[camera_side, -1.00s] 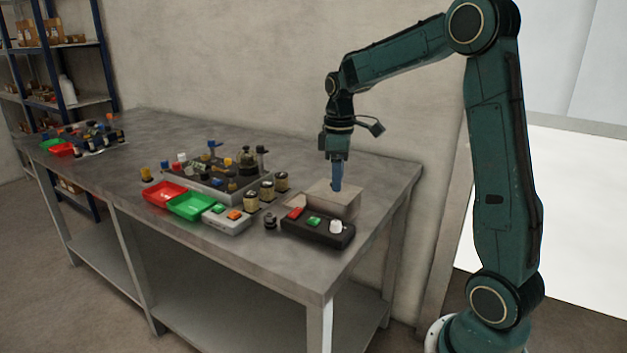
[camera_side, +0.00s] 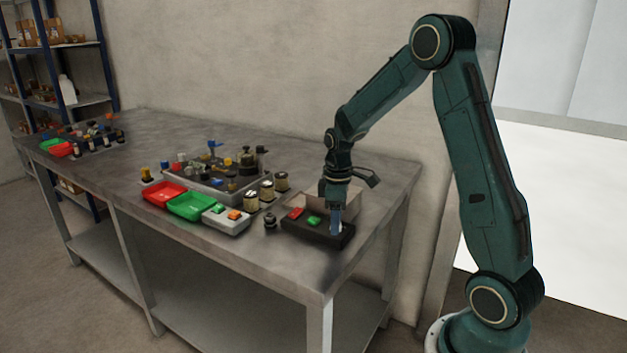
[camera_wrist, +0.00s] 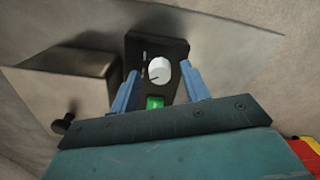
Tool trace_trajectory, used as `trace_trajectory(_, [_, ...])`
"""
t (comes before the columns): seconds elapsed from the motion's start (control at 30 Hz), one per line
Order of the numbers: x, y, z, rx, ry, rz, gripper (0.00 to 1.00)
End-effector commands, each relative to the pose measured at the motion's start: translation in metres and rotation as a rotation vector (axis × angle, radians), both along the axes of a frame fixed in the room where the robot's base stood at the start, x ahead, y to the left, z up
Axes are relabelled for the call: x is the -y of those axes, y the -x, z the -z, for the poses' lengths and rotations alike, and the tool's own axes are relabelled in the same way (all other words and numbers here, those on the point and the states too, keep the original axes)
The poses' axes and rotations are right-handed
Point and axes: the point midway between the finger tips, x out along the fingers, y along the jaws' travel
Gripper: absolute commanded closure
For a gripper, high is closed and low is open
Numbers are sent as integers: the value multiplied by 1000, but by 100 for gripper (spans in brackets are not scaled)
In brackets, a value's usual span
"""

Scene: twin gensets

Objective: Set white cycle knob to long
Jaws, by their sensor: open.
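The white cycle knob (camera_wrist: 159,70) sits on a black control box (camera_wrist: 157,48). In the wrist view it shows between the two blue fingers of my open gripper (camera_wrist: 160,83), with a gap on each side. A dark pointer line on its face points to the lower left. Small marks beside it are too small to read. A green button (camera_wrist: 155,102) is next to the knob on the same box. In the side view my gripper (camera_side: 336,231) is low over the right end of the box (camera_side: 310,232) and hides the knob. A red button (camera_side: 296,213) is at the box's left.
A beige block (camera_side: 322,192) stands just behind the black box. The table's front right corner is clear.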

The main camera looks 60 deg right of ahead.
Motion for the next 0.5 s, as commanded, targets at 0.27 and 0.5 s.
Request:
trace_trajectory(0.27, [0,0,1,0,0,0,54])
trace_trajectory(0.5, [0,0,1,0,0,0,99])
